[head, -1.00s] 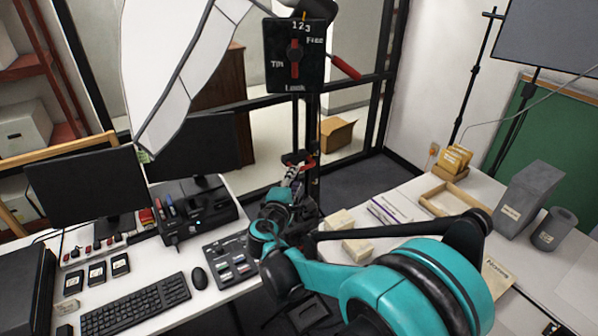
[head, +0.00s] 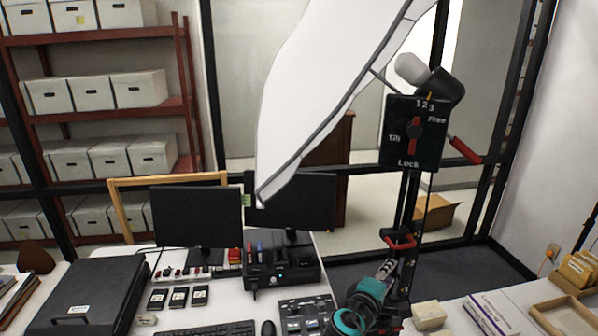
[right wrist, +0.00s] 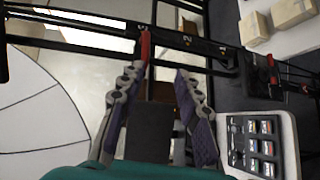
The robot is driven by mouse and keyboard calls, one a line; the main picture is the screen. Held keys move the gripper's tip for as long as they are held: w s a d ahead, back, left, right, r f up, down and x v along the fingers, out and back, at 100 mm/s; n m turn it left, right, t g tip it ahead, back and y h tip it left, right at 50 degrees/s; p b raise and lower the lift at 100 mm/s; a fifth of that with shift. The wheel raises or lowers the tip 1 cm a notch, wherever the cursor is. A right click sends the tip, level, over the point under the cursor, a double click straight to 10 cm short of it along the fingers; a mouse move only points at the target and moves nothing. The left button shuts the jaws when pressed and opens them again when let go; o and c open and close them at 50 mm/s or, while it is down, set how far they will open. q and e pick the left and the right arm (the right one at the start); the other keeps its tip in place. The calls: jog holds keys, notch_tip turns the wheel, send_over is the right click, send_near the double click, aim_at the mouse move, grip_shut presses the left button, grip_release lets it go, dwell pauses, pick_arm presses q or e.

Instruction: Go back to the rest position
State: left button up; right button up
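My right gripper (head: 388,268) is at the lower right of the middle in the head view, in front of a black stand post and just below a red clamp handle (head: 398,240). In the right wrist view its two grey-purple fingers (right wrist: 162,74) are apart with nothing held between them. A red lever (right wrist: 146,45) shows just past the left fingertip; I cannot tell whether they touch. My teal right wrist is at the bottom edge of the head view. My left gripper is not in view.
A black dial box (head: 414,132) with a red knob is on the stand, beside a big white softbox (head: 320,85). A desk holds monitors (head: 197,216) and a control panel (head: 305,312). Small pale boxes (head: 429,315) lie at right. Shelves of archival boxes (head: 138,90) stand behind.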

jog(key=s+f+m+g+y+b, duration=0.35)
jog(key=s+f+m+b, duration=0.2)
jog(key=s+f, duration=0.55)
jog(key=s+a+f+m+g+y+b, duration=0.1)
jog(key=s+a+f+m+y+b, duration=0.4)
jog(key=s+a+f, duration=0.4)
jog(key=shift+s+a+f+y+b, duration=0.35)
jog(key=shift+f+y+b, duration=0.05)
jog(key=shift+f+y, duration=0.4)
jog(key=shift+c, duration=0.2)
